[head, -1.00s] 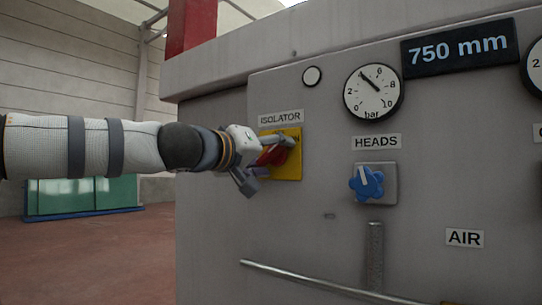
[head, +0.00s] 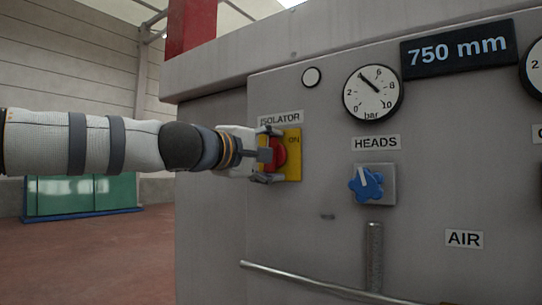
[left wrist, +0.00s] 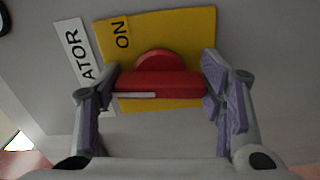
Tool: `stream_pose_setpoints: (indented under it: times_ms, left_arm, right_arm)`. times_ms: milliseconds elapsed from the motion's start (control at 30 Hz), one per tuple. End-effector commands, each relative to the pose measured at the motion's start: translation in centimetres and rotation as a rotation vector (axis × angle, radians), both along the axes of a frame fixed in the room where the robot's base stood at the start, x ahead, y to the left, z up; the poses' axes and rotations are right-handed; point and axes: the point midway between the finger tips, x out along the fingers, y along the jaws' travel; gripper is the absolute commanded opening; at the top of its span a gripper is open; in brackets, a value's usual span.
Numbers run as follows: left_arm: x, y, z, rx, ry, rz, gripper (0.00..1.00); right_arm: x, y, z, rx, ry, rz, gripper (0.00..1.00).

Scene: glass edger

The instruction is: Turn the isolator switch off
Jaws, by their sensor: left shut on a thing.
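The isolator switch has a red handle (head: 279,153) on a yellow plate (head: 293,170), under the "ISOLATOR" label (head: 281,118). "ON" is printed at the plate's upper right. My left gripper (head: 270,156) is at the switch, one finger above and one below the handle, and partly covers it. In the left wrist view the gripper (left wrist: 160,88) is shut on the red handle bar (left wrist: 175,83), a finger at each end. The bar stands about upright on the panel, its white mark toward the upper end. No "OFF" print shows. My right gripper is out of view.
A blue knob (head: 366,184) under "HEADS" and a pressure gauge (head: 373,92) are on the panel to the right. A metal rail (head: 320,282) runs along the panel below. Open floor (head: 100,255) lies to the left.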

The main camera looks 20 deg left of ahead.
Motion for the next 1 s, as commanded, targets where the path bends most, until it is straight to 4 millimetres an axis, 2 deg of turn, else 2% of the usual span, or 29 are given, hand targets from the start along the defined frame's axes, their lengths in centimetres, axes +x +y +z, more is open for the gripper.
stream_pose_setpoints:
  times_ms: [300,833,867,933,1000]
  left_arm:
    - [0.00,-0.05,-0.01,-0.103,0.039,-0.001,0.35]
    - [-0.01,-0.05,0.01,-0.127,0.046,-0.002,0.34]
    - [-0.01,-0.05,0.02,-0.127,0.046,-0.002,0.65]
    - [-0.01,-0.05,0.02,-0.126,0.046,-0.002,0.80]
    - [-0.01,-0.04,0.03,-0.125,0.045,-0.001,0.83]
  right_arm:
    - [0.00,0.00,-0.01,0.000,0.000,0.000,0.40]
    - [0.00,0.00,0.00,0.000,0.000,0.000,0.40]
    - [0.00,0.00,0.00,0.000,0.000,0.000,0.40]
    - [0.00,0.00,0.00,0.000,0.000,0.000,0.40]
    - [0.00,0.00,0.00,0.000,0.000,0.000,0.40]
